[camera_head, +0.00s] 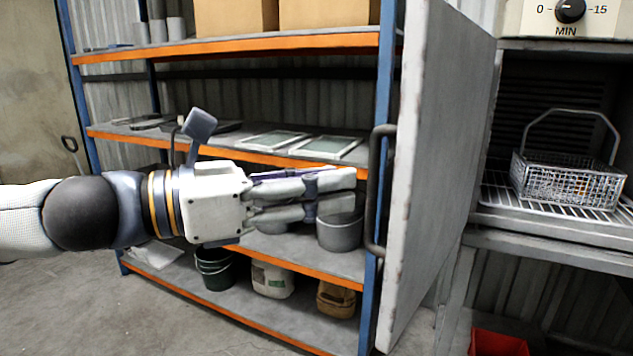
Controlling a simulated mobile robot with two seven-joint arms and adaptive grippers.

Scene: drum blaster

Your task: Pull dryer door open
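The dryer door (440,170) is a worn grey panel standing swung open towards me, seen nearly edge-on. Its dark bar handle (376,195) is on the door's left side. My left gripper (340,190) points right, its fingertips just left of the handle. The handle does not show between the fingers, and a gap appears to separate them. How far the fingers are spread is unclear. The dryer's inside (555,95) is exposed right of the door. My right gripper is out of view.
A wire basket (568,182) stands on the dryer's rack (500,200). A dial (570,10) is above the opening. A blue-and-orange shelf (230,48) with boxes and pots is behind my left arm. A red bin (498,343) is low right. Bare floor lies at lower left.

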